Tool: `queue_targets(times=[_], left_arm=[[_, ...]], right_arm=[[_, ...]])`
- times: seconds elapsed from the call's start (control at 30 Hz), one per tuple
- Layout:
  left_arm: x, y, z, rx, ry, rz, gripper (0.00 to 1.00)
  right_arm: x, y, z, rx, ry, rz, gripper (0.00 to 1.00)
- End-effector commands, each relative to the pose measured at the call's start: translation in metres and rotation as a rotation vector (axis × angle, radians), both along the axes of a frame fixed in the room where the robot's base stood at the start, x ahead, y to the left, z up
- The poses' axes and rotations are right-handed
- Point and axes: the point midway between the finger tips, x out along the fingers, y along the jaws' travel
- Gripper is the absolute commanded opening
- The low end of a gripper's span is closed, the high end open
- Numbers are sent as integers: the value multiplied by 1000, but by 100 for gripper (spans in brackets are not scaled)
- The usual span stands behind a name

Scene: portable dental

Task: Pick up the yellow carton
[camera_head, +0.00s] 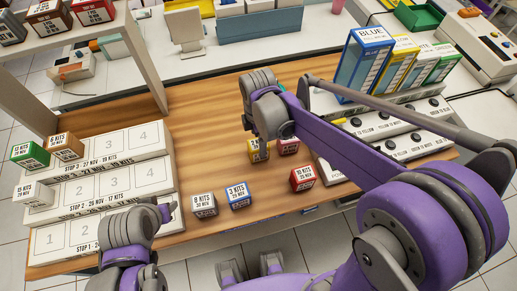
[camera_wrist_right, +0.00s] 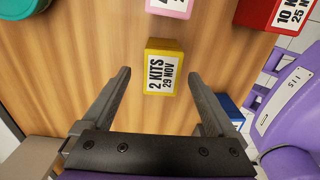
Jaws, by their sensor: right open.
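My right gripper (camera_wrist_right: 159,74) is open and empty. In the right wrist view the carton lies between and slightly beyond its fingertips, touching neither. In the head view my right wrist hangs just above the carton, its fingers hidden. My left arm's end (camera_head: 140,235) is at the lower left beside the white tiers; its fingers are not clear.
A pink carton (camera_head: 288,146) stands close beside the yellow one. A red carton (camera_head: 303,179), a blue carton (camera_head: 239,195) and a white carton (camera_head: 204,205) stand nearer the front edge. Numbered white tiers (camera_head: 105,165) fill the left. Tall coloured boxes (camera_head: 363,62) stand at right.

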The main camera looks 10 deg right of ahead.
Motion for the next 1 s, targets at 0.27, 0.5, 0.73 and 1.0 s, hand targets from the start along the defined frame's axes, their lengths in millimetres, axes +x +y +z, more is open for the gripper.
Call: queue_targets(times=[0.27,0.5,0.73,1.0], left_arm=[[0,0,0,0,0,0,50],[-1,0,-2,0,1,0,50],[-1,0,-2,0,1,0,50],[-1,0,-2,0,1,0,50]], right_arm=[[-2,0,-30,0,-1,-2,92],[-2,-1,-55,0,-1,-2,92],[-2,-1,-56,0,-1,-2,91],[-2,0,-56,0,-1,-2,42]])
